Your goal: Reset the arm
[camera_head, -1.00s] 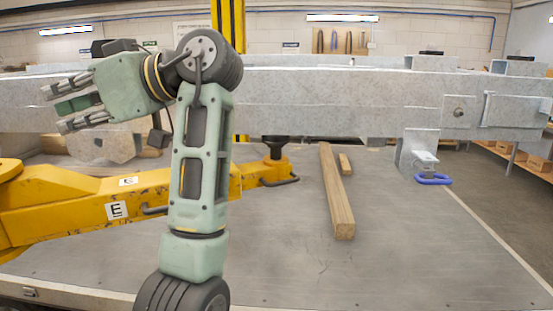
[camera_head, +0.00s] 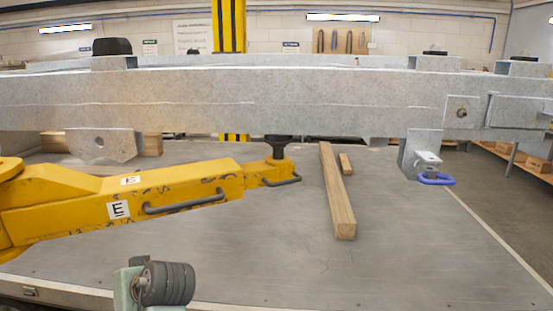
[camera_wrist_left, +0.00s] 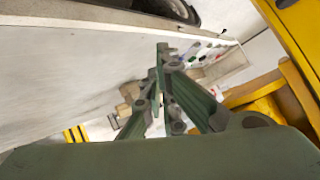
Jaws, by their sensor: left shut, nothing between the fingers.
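My left gripper (camera_wrist_left: 163,85) shows in the left wrist view, its green fingers shut with nothing between them. Past the fingertips that view shows a blurred pale surface and yellow parts. In the head view only a piece of my arm (camera_head: 155,284), a green link with a dark ribbed joint, shows at the bottom left. The left gripper itself is out of the head view. My right gripper is not in view.
A grey trailer frame (camera_head: 250,100) spans the head view. A yellow lifting arm (camera_head: 80,205) reaches in from the left beneath it. A long wooden beam (camera_head: 337,195) and a small wood piece (camera_head: 345,163) lie on the grey platform (camera_head: 270,240). A blue-handled clamp (camera_head: 435,179) hangs at right.

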